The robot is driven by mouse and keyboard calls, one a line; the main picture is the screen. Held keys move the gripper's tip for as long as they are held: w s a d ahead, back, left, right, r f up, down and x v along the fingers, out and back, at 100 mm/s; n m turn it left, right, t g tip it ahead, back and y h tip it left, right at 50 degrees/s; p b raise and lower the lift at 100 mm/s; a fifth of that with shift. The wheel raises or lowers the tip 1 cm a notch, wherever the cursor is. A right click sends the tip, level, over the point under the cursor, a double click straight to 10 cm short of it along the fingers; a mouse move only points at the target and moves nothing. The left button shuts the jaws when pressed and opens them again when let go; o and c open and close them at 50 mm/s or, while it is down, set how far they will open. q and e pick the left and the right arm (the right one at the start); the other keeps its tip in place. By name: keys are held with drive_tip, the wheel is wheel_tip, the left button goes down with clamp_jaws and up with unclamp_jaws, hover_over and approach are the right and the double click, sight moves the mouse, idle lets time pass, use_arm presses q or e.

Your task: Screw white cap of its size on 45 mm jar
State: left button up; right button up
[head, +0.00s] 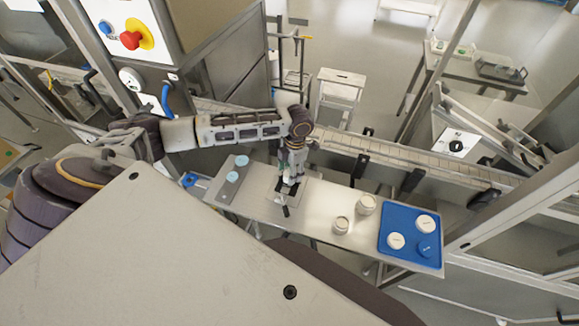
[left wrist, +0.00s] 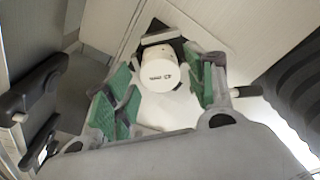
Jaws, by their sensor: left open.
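In the left wrist view, a white round cap (left wrist: 160,75) with dark lettering that reads like 45 mm faces the camera. It sits on top of a white body, seemingly the jar (left wrist: 160,53), which is mostly hidden; I cannot tell how tightly the cap sits. A dark clamp jaw (left wrist: 161,36) is close behind it. My left gripper (left wrist: 163,88) is open, with its green-padded fingers on either side of the cap and visible gaps. In the head view the left gripper (head: 290,182) points down over the table fixture and hides the jar. My right gripper is not in view.
The metal table (head: 312,206) carries two open-looking jars (head: 341,225) (head: 365,205) right of the fixture. A blue tray (head: 408,215) at the right end holds two white caps (head: 425,224) (head: 396,240) and a blue cap (head: 425,248). Light blue discs (head: 233,176) lie on a grey plate at left.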

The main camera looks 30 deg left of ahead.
use_arm(q)
drive_tip(key=shift+n, duration=2.2)
drive_tip(key=shift+h, duration=0.3)
drive_tip(key=shift+a+n, duration=0.1)
drive_tip(key=shift+n, duration=1.7)
drive_tip(key=shift+n+h, duration=0.3)
drive_tip(key=shift+n, duration=0.7)
drive_tip(key=shift+n, duration=0.3)
drive_tip(key=shift+n, duration=2.6)
drive_tip(key=shift+c, duration=0.4)
